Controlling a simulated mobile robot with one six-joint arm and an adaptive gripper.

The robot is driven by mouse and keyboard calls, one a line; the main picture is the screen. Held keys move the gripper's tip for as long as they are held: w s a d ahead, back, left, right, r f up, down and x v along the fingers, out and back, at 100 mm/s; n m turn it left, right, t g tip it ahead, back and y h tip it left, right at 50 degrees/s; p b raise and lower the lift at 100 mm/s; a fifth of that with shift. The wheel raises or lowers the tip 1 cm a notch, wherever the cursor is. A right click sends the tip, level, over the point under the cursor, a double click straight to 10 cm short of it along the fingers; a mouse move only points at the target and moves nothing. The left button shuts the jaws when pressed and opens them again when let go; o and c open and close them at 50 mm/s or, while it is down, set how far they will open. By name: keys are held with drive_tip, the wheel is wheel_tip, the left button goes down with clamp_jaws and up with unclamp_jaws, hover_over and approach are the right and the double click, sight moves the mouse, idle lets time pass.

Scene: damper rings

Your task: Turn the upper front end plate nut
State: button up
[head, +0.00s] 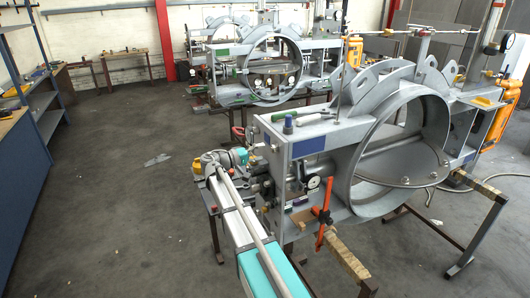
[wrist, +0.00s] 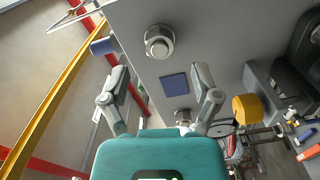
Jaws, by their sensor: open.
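The damper ring unit (head: 385,140) stands on the right in the head view, its grey front end plate (head: 275,135) facing my arm. In the wrist view the end plate (wrist: 220,35) fills the upper middle. One round metal nut (wrist: 160,42) stands out from it just beyond my fingertips. A second nut (wrist: 183,117) shows lower, partly hidden behind my gripper. I cannot tell from this view which is the upper one. My gripper (wrist: 161,72) is open and empty, its fingers spread either side of a blue square on the plate. In the head view my gripper (head: 252,155) is small, close to the plate.
An orange clamp (head: 323,225) and a gauge (head: 314,183) sit on the near side of the unit. A green-handled tool (head: 289,123) lies on top. A second ring unit (head: 270,65) stands behind.

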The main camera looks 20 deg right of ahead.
drive_tip(key=shift+s+a, duration=0.1)
drive_tip(key=shift+a, duration=1.7)
drive_tip(key=s+a+f+n+y+b, duration=0.1)
drive_tip(key=s+a+f+y+b, duration=0.25)
drive_tip(key=s+f+y, duration=0.85)
drive_tip(key=s+a+f+n+y+b, duration=0.1)
drive_tip(key=s+a+f+y+b, duration=0.2)
drive_tip(key=s+a+f+y, duration=0.3)
drive_tip(key=s+a+f, duration=0.5)
drive_tip(key=s+f, duration=0.2)
drive_tip(key=shift+s+f+g, duration=0.3)
